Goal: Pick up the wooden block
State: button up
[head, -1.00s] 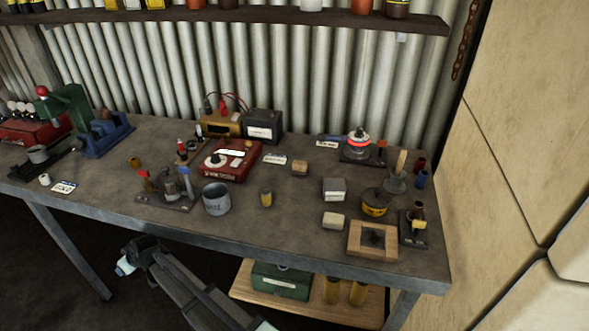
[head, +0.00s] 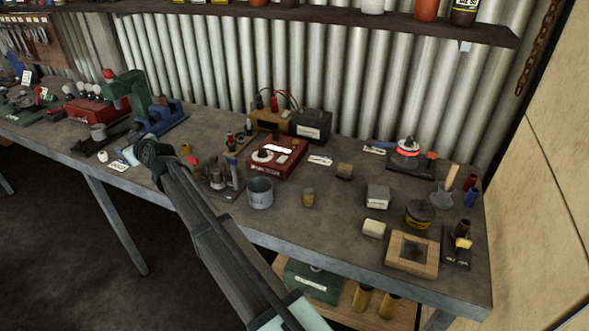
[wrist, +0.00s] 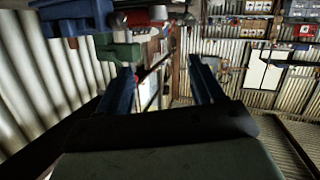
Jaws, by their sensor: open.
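A small brown block (head: 344,171), which looks like the wooden block, sits on the grey workbench (head: 330,232) in the head view, right of the red box with a dial. My gripper is at the far end of my arm, over the bench's left front part, well left of the block. In the wrist view my gripper (wrist: 161,66) shows two blue fingers apart with nothing between them. The block does not show in the wrist view.
A white-topped box (head: 378,196), a cream block (head: 374,228), a yellow-banded tin (head: 419,213) and a wooden frame (head: 411,254) stand right of the block. A grey cup (head: 260,192) and small yellow-topped cylinder (head: 308,197) stand left. A shelf (head: 300,14) hangs above.

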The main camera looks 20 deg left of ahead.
jog(key=w+d+r+y, duration=0.1)
jog(key=w+d+r, duration=0.6)
jog(key=w+r, duration=0.4)
jog(key=n+g+h, duration=0.1)
jog(key=g+h, duration=0.3)
jog(key=h, duration=1.2)
send_over(346, 166)
notch_tip(346, 166, down, 7)
jog(key=f, duration=0.7)
jog(key=shift+s+d, duration=0.2)
jog(key=shift+w+a+f, duration=0.15)
jog(key=shift+f, duration=1.55)
jog(key=shift+w+a+f, duration=0.1)
jog(key=shift+f, duration=1.55)
jog(key=shift+c, duration=0.3)
